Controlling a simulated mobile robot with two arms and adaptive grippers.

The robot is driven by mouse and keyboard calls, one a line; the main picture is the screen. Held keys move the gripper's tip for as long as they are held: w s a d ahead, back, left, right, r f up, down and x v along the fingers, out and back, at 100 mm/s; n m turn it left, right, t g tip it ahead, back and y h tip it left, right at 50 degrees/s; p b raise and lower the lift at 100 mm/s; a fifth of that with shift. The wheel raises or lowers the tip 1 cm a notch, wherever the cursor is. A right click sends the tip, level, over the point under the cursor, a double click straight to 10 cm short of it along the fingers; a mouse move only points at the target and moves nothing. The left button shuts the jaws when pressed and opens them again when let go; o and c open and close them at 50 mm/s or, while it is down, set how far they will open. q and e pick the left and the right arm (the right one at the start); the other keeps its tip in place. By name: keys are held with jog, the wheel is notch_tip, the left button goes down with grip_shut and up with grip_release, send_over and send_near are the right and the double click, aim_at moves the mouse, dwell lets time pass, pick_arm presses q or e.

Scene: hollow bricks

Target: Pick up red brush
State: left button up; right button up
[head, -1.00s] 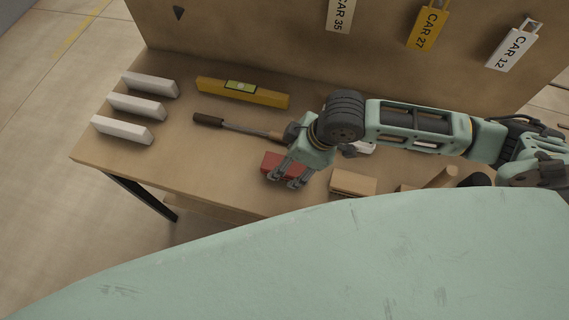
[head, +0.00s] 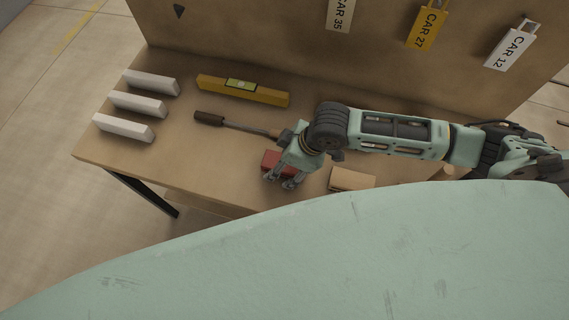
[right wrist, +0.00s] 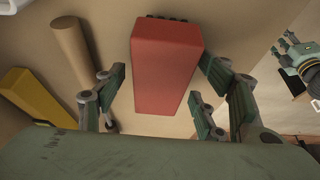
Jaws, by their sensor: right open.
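A red block-shaped thing (head: 271,157) lies on the wooden table near its front edge, partly hidden by my right gripper (head: 283,182). It is the only red thing in view. In the right wrist view the red block (right wrist: 167,65) fills the middle, with a row of dark spots along its far end; I cannot make out bristles. My right gripper (right wrist: 160,97) is open, with fingers on both sides of the block and no clear grip. Another gripper like mine, apparently my left (right wrist: 297,55), shows small at the right edge of the wrist view; its fingers are too small to judge.
Three white blocks (head: 138,104) lie at the table's left. A yellow spirit level (head: 242,90) lies behind a long tool with a dark handle (head: 209,118). A tan block (head: 352,178) lies right of the gripper. A board with tags (head: 428,25) stands at the back.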

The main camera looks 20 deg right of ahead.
dwell(0.3)
jog(key=c, duration=1.3)
jog(key=shift+r+b, duration=0.1)
jog(key=shift+b, duration=0.2)
jog(key=shift+c, duration=0.2)
notch_tip(320, 180, up, 4)
jog(key=shift+w+r+b, duration=0.1)
jog(key=shift+w+b, duration=0.05)
jog(key=shift+b, duration=0.25)
jog(key=w+d+r+b, duration=0.2)
jog(key=w+d+r, duration=0.5)
jog(key=d, duration=0.2)
jog(key=shift+w, duration=0.15)
